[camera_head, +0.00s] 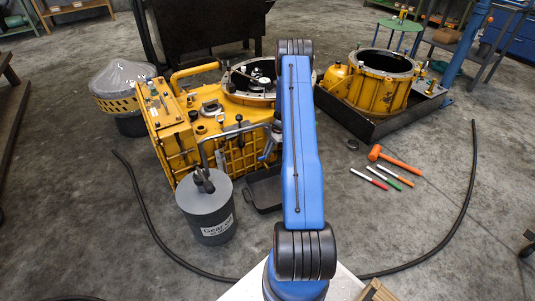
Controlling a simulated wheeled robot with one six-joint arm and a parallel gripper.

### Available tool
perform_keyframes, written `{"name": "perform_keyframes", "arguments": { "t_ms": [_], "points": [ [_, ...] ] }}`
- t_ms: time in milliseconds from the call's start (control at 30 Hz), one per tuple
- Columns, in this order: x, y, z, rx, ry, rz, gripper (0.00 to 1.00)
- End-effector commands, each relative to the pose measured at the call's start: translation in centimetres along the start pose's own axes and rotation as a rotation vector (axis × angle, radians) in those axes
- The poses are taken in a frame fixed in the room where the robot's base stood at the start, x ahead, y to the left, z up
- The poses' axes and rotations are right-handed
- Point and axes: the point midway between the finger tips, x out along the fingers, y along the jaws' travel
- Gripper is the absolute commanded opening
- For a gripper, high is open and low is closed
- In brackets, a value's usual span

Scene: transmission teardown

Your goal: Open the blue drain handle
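The yellow transmission housing (246,158) stands on the floor left of centre, with pipes, levers and a ribbed side facing me. I cannot make out a blue drain handle; part of the housing's right side is hidden behind my blue arm. My arm reaches forward over the middle of the view, toward the housing. A small grey part (269,148) shows at the arm's left edge, close to the housing's front; it may belong to my wrist or gripper. The fingers are hidden, so I cannot tell their opening or whether they touch anything. A black drip tray (266,207) lies on the floor below.
A grey gear-oil canister (209,211) stands close in front of the housing. Another yellow housing (382,84) sits in a black tray at the right. An orange mallet (393,159) and several markers (384,177) lie on the floor. A black hose (147,220) curves around.

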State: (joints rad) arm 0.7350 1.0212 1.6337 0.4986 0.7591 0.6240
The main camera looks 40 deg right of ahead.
Motion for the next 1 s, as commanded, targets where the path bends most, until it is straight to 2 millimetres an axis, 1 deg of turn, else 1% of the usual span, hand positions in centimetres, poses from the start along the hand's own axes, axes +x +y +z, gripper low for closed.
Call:
{"name": "perform_keyframes", "arguments": {
  "t_ms": [267,467,667,1000],
  "points": [
    [0.0,0.0,0.0,0.007,0.0,-0.003,0.0],
    [0.0,0.2,0.0,0.059,-0.001,-0.024,0.0],
    [0.0,0.6,0.1,0.18,0.0,-0.073,0.0],
    [0.1,1.4,0.3,0.472,0.0,-0.194,0.0]
  ]
}}
